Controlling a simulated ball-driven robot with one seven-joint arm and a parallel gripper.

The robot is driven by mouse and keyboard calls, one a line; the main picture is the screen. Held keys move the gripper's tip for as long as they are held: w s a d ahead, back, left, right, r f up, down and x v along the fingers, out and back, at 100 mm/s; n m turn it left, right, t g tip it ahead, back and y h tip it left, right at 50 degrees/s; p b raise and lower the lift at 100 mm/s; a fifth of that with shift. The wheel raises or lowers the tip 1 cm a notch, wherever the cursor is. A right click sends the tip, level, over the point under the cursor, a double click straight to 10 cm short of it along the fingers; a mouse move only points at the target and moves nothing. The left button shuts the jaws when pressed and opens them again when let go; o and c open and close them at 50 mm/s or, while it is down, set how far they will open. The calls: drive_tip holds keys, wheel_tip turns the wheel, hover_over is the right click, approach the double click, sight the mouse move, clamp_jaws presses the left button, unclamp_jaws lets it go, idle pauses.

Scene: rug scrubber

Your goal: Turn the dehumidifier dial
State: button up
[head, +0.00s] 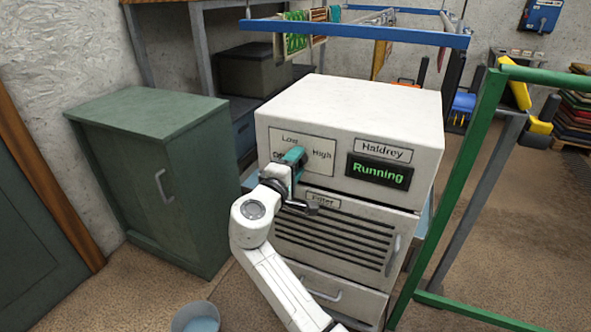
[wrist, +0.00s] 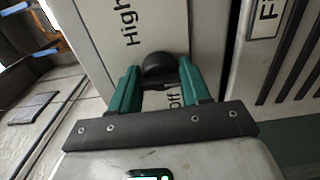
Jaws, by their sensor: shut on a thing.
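The dehumidifier (head: 350,105) is a white cabinet in the middle of the head view. Its front has a dial panel (head: 317,171) marked Low, High and a partly covered Off. A lit display (head: 380,171) on it reads "Running" in green. The black dial (wrist: 162,66) shows in the wrist view, between the teal fingers of my gripper (wrist: 160,76). My gripper (head: 294,157) is shut on the dial, and hides it in the head view. The Off label is partly covered by a finger. I cannot tell which mark the dial points to.
A green cabinet (head: 150,125) stands left of the dehumidifier, and a green frame (head: 460,180) stands close on its right. A blue-barred rack (head: 355,31) is behind it. A bucket (head: 196,318) sits on the floor in front.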

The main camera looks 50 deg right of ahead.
drive_tip(key=shift+f, duration=0.1)
idle(0.3)
drive_tip(key=o, duration=1.1)
drive_tip(key=shift+c, duration=0.2)
drive_tip(key=shift+a, duration=0.1)
drive_tip(key=v, duration=1)
drive_tip(key=shift+s+a, duration=0.2)
drive_tip(key=shift+a, duration=0.1)
drive_tip(key=s+f+m+g+y+p, duration=0.3)
drive_tip(key=s+f+y+p, duration=0.45)
drive_tip(key=s+f, duration=0.8)
drive_tip(key=s+a+g+y+p, duration=0.1)
drive_tip(key=s+a+y, duration=0.3)
drive_tip(key=s, duration=0.3)
drive_tip(key=s+a+f+m+g+y+p, duration=0.1)
drive_tip(key=s+a+y, duration=0.2)
drive_tip(key=s+y, duration=0.2)
drive_tip(key=s, duration=0.3)
drive_tip(key=shift+s+a+m, duration=0.25)
drive_tip(key=shift+a+m, duration=0.05)
drive_tip(key=shift+a, duration=0.05)
